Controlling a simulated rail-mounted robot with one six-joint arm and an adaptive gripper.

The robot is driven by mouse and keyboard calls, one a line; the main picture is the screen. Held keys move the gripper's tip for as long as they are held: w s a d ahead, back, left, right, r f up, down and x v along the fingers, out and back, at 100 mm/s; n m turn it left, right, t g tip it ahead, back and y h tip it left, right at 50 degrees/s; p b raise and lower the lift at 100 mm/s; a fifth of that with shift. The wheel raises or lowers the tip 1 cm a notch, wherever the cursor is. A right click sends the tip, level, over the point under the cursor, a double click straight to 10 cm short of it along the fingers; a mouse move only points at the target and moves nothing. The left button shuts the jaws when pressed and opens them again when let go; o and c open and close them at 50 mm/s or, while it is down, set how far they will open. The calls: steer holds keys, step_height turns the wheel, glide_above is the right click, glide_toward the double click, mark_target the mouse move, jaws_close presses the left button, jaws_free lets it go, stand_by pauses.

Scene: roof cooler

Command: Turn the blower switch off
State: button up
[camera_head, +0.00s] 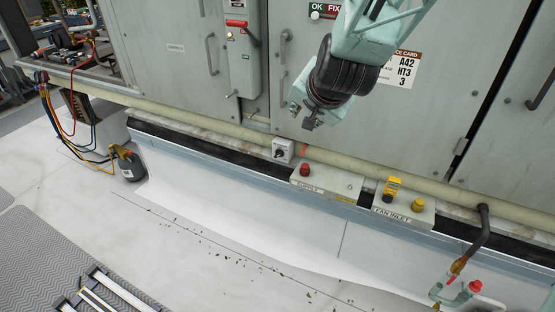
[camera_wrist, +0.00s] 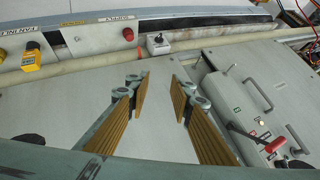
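A small grey rotary switch box (camera_head: 283,150) with a dark knob is fixed at the foot of the cabinet, by the beige pipe. It also shows in the wrist view (camera_wrist: 158,45), beyond my fingertips. No readable label marks it as the blower switch, and I cannot tell its knob's setting. A larger grey switch box (camera_head: 242,50) with a red-marked handle is on the cabinet front, up and left. My gripper (camera_head: 310,118) hangs in front of the cabinet, above and right of the small switch. In the wrist view its fingers (camera_wrist: 160,88) are apart, with nothing between them.
A box marked SUPPLY (camera_head: 327,182) with a red button sits right of the small switch. A FAN INLET box (camera_head: 403,206) with yellow parts is farther right. The beige pipe (camera_head: 355,176) runs along the cabinet's foot. A bottle with hoses (camera_head: 130,164) stands left.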

steer(key=w+a+f+m+t+h+b, duration=0.1)
steer(key=w+a+f+m, duration=0.15)
steer(key=w+f, duration=0.4)
steer(key=w+a+f+m+t+b, duration=0.15)
steer(key=w+a+f, duration=0.25)
steer(key=f, duration=0.5)
steer(key=t+h+b, duration=0.2)
steer(key=t, duration=0.1)
glide_toward(278, 156)
steer(key=s+r, duration=0.3)
steer(key=s, duration=0.2)
steer(key=shift+a+f+m+t, duration=0.15)
steer(key=shift+a+f+m, duration=0.05)
steer(key=shift+f, duration=0.3)
steer(key=shift+a+f+m+t, duration=0.1)
steer(key=shift+a+f+m, duration=0.1)
steer(key=shift+f, duration=0.25)
steer(key=shift+w+b, duration=0.2)
steer(key=shift+b, duration=0.1)
steer(key=shift+d+b+x, duration=0.2)
steer(key=shift+b+x, duration=1)
steer(key=shift+x, duration=5.55)
steer(key=shift+f, duration=0.1)
jaws_close()
